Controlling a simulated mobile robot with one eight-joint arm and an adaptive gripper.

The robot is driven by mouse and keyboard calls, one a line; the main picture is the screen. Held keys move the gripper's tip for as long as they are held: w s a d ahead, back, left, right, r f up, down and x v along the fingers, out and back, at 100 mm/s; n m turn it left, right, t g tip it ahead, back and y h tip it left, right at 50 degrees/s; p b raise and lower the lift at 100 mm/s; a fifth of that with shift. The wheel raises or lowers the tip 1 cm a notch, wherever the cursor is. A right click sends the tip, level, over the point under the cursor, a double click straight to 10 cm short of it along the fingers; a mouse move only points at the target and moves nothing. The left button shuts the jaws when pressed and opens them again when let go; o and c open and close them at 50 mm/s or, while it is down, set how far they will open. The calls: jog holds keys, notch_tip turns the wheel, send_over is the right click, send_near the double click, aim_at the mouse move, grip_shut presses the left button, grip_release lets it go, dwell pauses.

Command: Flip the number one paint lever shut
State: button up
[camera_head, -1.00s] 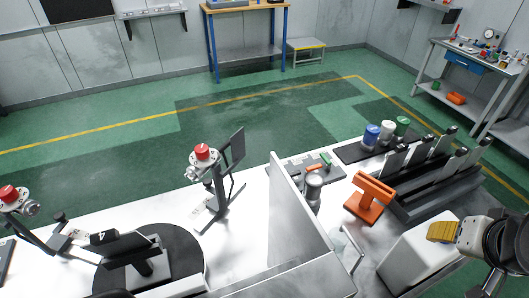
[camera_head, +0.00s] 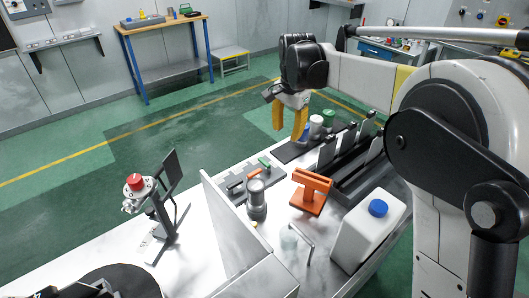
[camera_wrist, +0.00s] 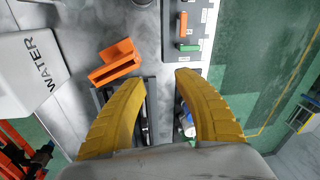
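A grey panel (camera_head: 237,191) with small levers lies on the bench. It carries an orange lever (camera_head: 254,173) and a green lever (camera_head: 264,161). In the wrist view the orange lever (camera_wrist: 184,23) and green lever (camera_wrist: 188,47) lie across the panel (camera_wrist: 180,10) beside small labels. I cannot read which is number one. Blue, white (camera_head: 316,122) and green (camera_head: 329,117) paint pots stand behind, partly hidden by my gripper. My gripper (camera_head: 288,132) hangs above the bench's far side, yellow fingers down. In the wrist view it (camera_wrist: 158,78) is open and empty, apart from the panel.
A grey cylinder (camera_head: 257,200) stands just in front of the panel. An orange stand (camera_head: 311,192), a black rack (camera_head: 350,160) and a white water jug (camera_head: 366,235) with a blue cap are to the right. A tall white divider (camera_head: 235,235) stands to the left.

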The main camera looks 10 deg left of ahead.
jog(key=m+g, duration=0.1)
jog(key=m, duration=0.1)
send_near(258, 170)
jog(key=shift+h, duration=0.3)
jog(key=f+b, duration=0.1)
jog(key=f, duration=0.2)
jog(key=f+b, duration=0.1)
jog(key=f, duration=0.2)
jog(key=f+b, duration=0.1)
jog(key=f, duration=0.2)
jog(key=shift+w+a+f, duration=0.2)
jog(key=shift+w+a, duration=0.05)
grip_shut()
